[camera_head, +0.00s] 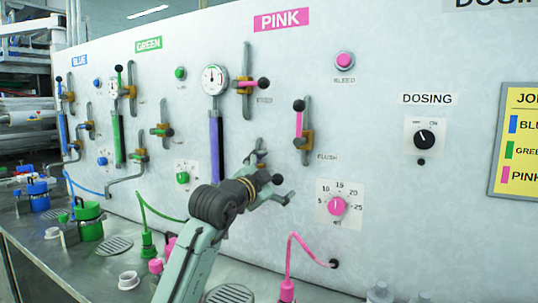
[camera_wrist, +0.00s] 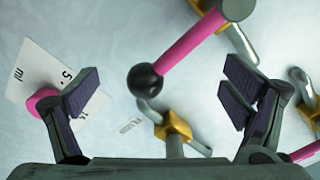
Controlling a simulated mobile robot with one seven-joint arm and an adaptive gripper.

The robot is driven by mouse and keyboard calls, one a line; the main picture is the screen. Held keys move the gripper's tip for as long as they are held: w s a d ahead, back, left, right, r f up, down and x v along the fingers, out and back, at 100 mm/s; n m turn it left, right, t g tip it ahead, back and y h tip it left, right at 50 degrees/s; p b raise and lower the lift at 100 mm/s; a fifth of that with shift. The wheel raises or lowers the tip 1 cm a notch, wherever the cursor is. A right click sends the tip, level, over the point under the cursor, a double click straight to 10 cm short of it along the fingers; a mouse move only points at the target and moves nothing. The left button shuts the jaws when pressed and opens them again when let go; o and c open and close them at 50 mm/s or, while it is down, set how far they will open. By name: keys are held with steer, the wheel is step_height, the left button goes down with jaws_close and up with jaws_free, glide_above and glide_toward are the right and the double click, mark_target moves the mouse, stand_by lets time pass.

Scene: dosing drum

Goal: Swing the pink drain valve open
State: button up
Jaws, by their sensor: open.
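No finger visibly touches the lever. I cannot tell the depth between knob and fingertips. In the head view my gripper hides most of the lever.
The flush valve (camera_head: 299,125) is close by at the upper right, and the feed valve (camera_head: 250,85) is higher up. A pink dial (camera_head: 337,206) sits to the right. A pink hose (camera_head: 305,247) rises below. The panel around the dosing switch (camera_head: 425,137) has free room.

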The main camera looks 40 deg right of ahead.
steer(key=shift+w+r+p, duration=0.15)
steer(key=shift+r+p, duration=0.75)
steer(key=shift+r, duration=0.2)
steer(key=shift+w+a+r+p, duration=0.2)
steer(key=shift+r+p, duration=0.2)
steer(key=shift+r, duration=0.15)
steer(key=shift+w+a+r+p, duration=0.1)
steer(key=shift+w+r+p, duration=0.1)
steer(key=shift+r+p, duration=0.25)
steer(key=shift+w+a+r, duration=0.2)
steer(key=shift+w+r, duration=0.45)
steer(key=shift+r, duration=0.2)
steer(key=shift+w+a+r, duration=0.35)
steer(key=shift+w+r, duration=0.3)
steer(key=shift+w, duration=0.15)
steer(key=shift+w+a+r, duration=0.25)
steer(key=shift+w+r, duration=0.05)
steer(key=shift+w, duration=0.3)
steer(key=shift+w+a+r, duration=0.25)
steer(key=shift+w, duration=0.35)
steer(key=shift+w+a, duration=0.25)
steer(key=shift+w, duration=0.3)
steer(key=shift+w+a, duration=0.2)
steer(key=shift+w, duration=0.35)
steer(key=shift+w, duration=0.1)
steer(key=shift+w+a+r, duration=0.15)
steer(key=shift+w+a, duration=0.05)
steer(key=shift+w, duration=0.25)
